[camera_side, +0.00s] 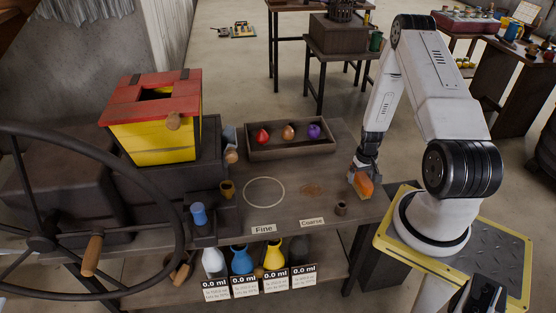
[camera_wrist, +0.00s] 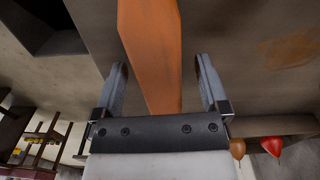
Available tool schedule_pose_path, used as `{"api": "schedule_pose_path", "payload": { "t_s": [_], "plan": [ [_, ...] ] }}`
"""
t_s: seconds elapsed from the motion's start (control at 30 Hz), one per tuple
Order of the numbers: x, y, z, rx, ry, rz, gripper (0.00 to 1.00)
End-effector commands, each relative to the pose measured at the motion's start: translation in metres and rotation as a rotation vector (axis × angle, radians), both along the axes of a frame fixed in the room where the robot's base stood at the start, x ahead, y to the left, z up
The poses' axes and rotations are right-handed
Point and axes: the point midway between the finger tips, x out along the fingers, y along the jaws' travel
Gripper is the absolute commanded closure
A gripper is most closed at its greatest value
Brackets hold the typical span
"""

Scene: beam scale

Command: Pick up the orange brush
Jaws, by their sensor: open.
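The orange brush (camera_side: 364,186) lies at the right end of the workbench in the side view, right under my gripper (camera_side: 362,172). In the wrist view the orange brush (camera_wrist: 150,30) runs lengthwise between the two fingers of my gripper (camera_wrist: 161,66). The fingers are apart, with a visible gap on each side of the brush. Its near end is hidden behind the gripper's palm.
A wooden tray (camera_side: 262,154) with red, brown and purple items stands at the back of the bench. A small dark cup (camera_side: 341,208) stands just left of the brush. The "Fine" (camera_side: 264,229) and "Coarse" (camera_side: 312,222) labels lie along the front edge.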

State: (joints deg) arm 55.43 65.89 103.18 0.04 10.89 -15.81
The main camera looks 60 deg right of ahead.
Motion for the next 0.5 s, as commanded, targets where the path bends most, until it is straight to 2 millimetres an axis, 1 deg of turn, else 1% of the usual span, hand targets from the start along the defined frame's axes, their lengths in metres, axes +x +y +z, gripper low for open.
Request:
{"api": "schedule_pose_path", "payload": {
  "t_s": [0.27, 0.3, 0.37, 0.4, 0.47, 0.5],
  "plan": [
    [-0.0002, 0.0001, 0.0002, 0.001, 0.001, 0.0, 0.06],
    [-0.0002, 0.0001, 0.0002, 0.001, 0.001, 0.0, 0.12],
    [-0.0002, 0.0001, 0.0002, 0.001, 0.001, 0.0, 0.31],
    [-0.0002, 0.0001, 0.0003, 0.001, 0.001, 0.0, 0.44],
    [-0.0002, 0.0001, 0.0003, 0.001, 0.001, 0.0, 0.63],
    [-0.0002, 0.0001, 0.0003, 0.001, 0.001, 0.0, 0.76]
  ]
}}
